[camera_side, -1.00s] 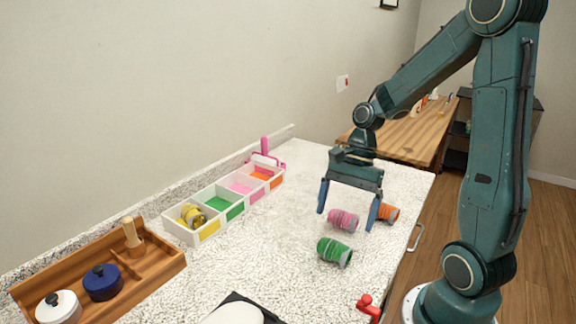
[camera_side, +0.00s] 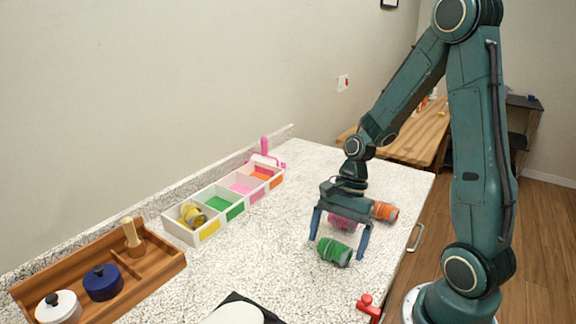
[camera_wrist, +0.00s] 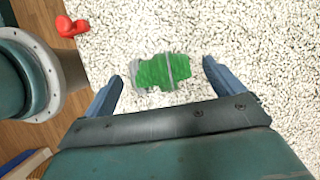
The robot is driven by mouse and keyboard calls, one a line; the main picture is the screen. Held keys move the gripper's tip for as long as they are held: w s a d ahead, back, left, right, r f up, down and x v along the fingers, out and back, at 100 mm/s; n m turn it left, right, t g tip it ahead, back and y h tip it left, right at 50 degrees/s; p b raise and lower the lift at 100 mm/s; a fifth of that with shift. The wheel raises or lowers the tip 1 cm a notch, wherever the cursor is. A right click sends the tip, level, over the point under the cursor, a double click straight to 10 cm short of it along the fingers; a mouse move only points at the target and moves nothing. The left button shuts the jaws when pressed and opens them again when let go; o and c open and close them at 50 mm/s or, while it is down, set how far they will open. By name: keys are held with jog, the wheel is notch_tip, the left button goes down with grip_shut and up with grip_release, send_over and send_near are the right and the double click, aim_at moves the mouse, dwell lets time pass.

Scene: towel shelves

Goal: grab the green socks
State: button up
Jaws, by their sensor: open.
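The rolled green socks (camera_side: 334,252) lie on the speckled counter, with a grey band around them. My gripper (camera_side: 337,250) is open and empty, pointing down, with one finger on either side of the green socks in the side view. In the wrist view the green socks (camera_wrist: 163,72) lie centred between the two fingertips (camera_wrist: 163,70) and a little beyond them. I cannot tell the exact height of the fingertips above the counter. The pink socks (camera_side: 341,221) are partly hidden behind my gripper. The orange socks (camera_side: 385,211) lie to their right.
A white divided box (camera_side: 187,236) with coloured compartments stands at the left, yellow socks (camera_side: 193,215) in its yellow one. A wooden tray (camera_side: 160,269) holds lidded pots. A red object (camera_side: 368,306) sits at the counter's front edge. The counter between box and socks is clear.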

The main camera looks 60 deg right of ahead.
jog(key=shift+x, duration=0.9)
jog(key=c, duration=1.1)
